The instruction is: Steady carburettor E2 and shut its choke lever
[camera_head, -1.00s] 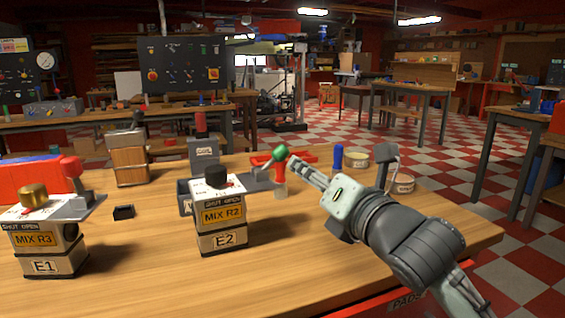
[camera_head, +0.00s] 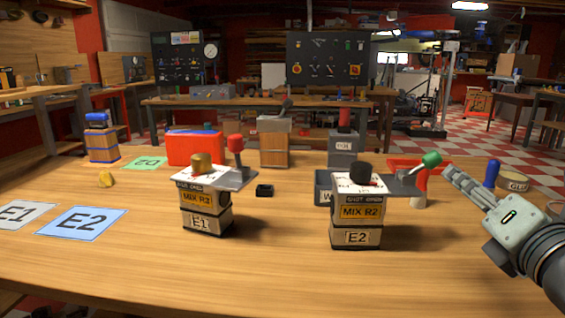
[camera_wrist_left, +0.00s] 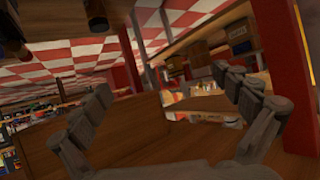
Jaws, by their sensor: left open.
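Carburettor E2 (camera_head: 357,236) stands upright on the wooden bench, right of centre in the head view. It has a black knob (camera_head: 361,172) on top and a "SHUT OPEN" plate. Its choke lever with a green knob (camera_head: 432,159) sticks out to the right, leaning up. My right gripper (camera_head: 450,172) points at the green knob from the right, its tips very close; contact and finger gap are unclear. My left gripper (camera_wrist_left: 163,85) shows only in the left wrist view; it is open and empty, away from the carburettors.
Carburettor E1 (camera_head: 206,222), with a gold knob and red lever, stands left of E2. A blue E2 mat (camera_head: 80,223) and a white E1 mat (camera_head: 25,214) lie at left. The front bench is clear.

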